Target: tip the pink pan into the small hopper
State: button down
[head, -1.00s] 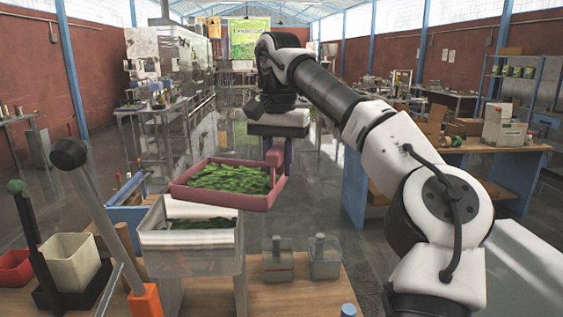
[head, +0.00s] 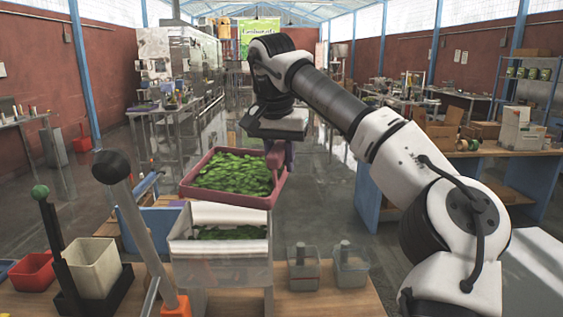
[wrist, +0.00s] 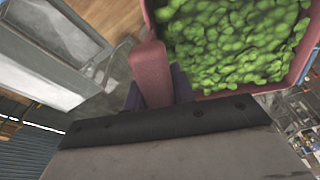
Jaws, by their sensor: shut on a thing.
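The pink pan (head: 233,199) is full of green leafy pieces (head: 235,173) and hangs in the air just behind and above the small hopper. My gripper (head: 278,158) is shut on the pan's handle at its right side, and the handle (wrist: 151,75) also shows in the wrist view. The pan looks slightly tilted, with its contents still inside. The small hopper (head: 220,251) is a clear box with a white upper rim on the wooden table, with some green pieces visible inside. The fingertips are partly hidden by the handle.
Two clear lidded containers (head: 303,272) stand right of the hopper. A lever with a black knob (head: 111,167), a green-knobbed lever (head: 40,191), a cream bin (head: 94,268) and a red bin (head: 33,271) stand left. Open floor lies behind the pan.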

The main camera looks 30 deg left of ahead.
aim_at(273, 155)
jog(key=s+r+t, duration=0.2)
jog(key=t, duration=0.1)
jog(key=shift+d+t+y, duration=0.2)
jog(key=shift+t+y, duration=0.1)
jog(key=shift+y, duration=0.1)
jog(key=shift+s+t, duration=0.35)
jog(key=shift+t, duration=0.05)
jog(key=shift+s+d+f+t+b, duration=0.1)
jog(key=shift+s+d+t+b, duration=0.05)
jog(key=shift+s+t+b, duration=0.55)
jog(key=shift+t+y+b, duration=0.3)
jog(key=shift+b, duration=0.75)
